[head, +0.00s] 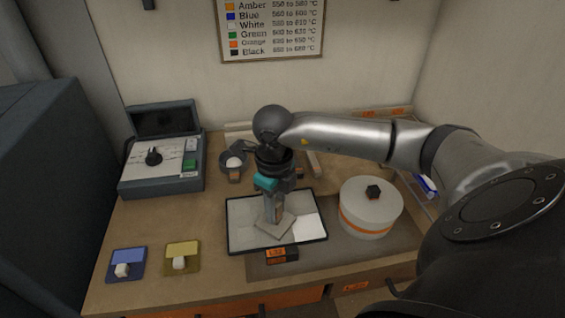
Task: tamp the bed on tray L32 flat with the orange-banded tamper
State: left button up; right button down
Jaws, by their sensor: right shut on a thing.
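Tray L32 (234,240) is a dark-rimmed rectangular tray in the middle of the bench, its label too small to read surely. Its pale bed (310,231) shows grey areas and a whiter patch at the right. My right gripper (274,208) points down over the tray and is shut on the handle of the tamper. The tamper's flat square plate (275,227) is at the bed's lower middle; I cannot tell whether it touches the bed. The orange band is mostly hidden by the fingers. My left gripper is not in view.
A round white lidded drum (370,208) with an orange band stands close right of the tray. A control box (160,160) stands at the back left. A blue holder (127,262) and a yellow one (181,256) lie at the front left. A small pan (234,162) is behind the tray.

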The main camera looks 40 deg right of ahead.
jog(key=shift+f+b, duration=0.7)
jog(key=shift+f, duration=0.15)
jog(key=shift+f+b, duration=0.3)
dwell(1.0)
jog(key=shift+r+p, duration=0.85)
jog(key=shift+r, duration=0.35)
jog(key=shift+w+a+b, duration=0.1)
jog(key=shift+w+a, duration=0.45)
jog(key=shift+a, duration=0.3)
jog(key=shift+w+a+b, duration=0.1)
jog(key=shift+w+a, duration=0.45)
jog(key=shift+a, duration=0.35)
jog(key=shift+w+a+b, duration=0.1)
jog(key=shift+w+a, duration=0.45)
jog(key=shift+a, duration=0.3)
